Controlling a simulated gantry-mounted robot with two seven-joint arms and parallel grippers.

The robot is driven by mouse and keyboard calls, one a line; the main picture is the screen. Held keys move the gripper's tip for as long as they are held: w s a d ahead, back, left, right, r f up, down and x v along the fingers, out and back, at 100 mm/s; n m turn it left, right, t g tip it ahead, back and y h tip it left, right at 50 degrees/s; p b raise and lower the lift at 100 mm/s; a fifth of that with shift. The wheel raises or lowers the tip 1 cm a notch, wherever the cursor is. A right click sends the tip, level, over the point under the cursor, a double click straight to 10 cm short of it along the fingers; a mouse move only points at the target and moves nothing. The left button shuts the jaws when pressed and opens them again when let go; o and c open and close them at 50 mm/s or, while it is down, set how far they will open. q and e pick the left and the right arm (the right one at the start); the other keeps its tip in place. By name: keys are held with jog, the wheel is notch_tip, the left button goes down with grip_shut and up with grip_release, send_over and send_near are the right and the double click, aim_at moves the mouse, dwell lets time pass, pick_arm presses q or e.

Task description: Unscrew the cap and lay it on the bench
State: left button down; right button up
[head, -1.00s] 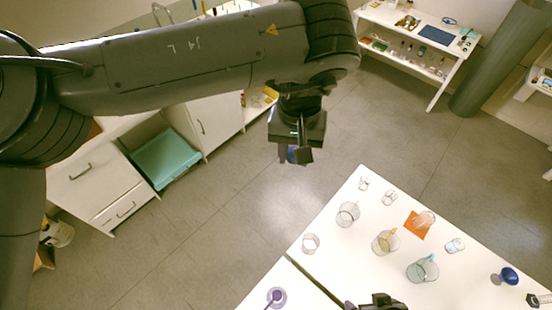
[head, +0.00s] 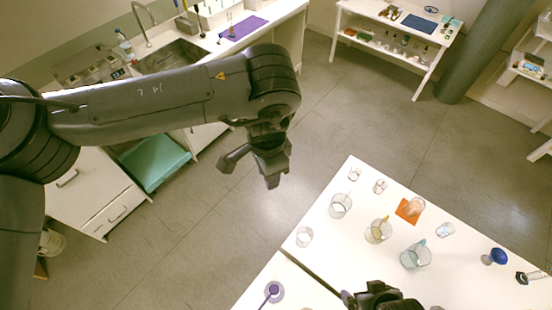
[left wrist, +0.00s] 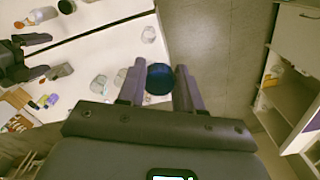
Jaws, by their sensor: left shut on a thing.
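My left gripper (head: 256,170) hangs over the floor, left of the white bench (head: 330,268) and above its level. In the left wrist view, its fingers (left wrist: 159,88) are shut on a dark blue round thing (left wrist: 159,79), which looks like a cap. I cannot tell whether a bottle is attached to it. The held thing is hidden in the head view. My right gripper (head: 375,298) is low over the near part of the bench. In the left wrist view, its fingers (left wrist: 38,56) are apart with nothing visible between them.
The bench holds several clear glass vessels, a beaker with yellow (head: 378,231), a teal-tinted beaker (head: 416,256), an orange mat (head: 405,213), a blue item (head: 497,256) and a purple-topped item (head: 272,290). Its near-left surface has bare room. Cabinets and a sink (head: 172,55) stand behind left.

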pick_arm(q)
jog(key=w+a+f+n, duration=0.1)
jog(key=a+f+n, duration=1)
jog(key=a, duration=0.6)
jog(key=shift+f+n, duration=0.4)
jog(key=shift+f, duration=0.4)
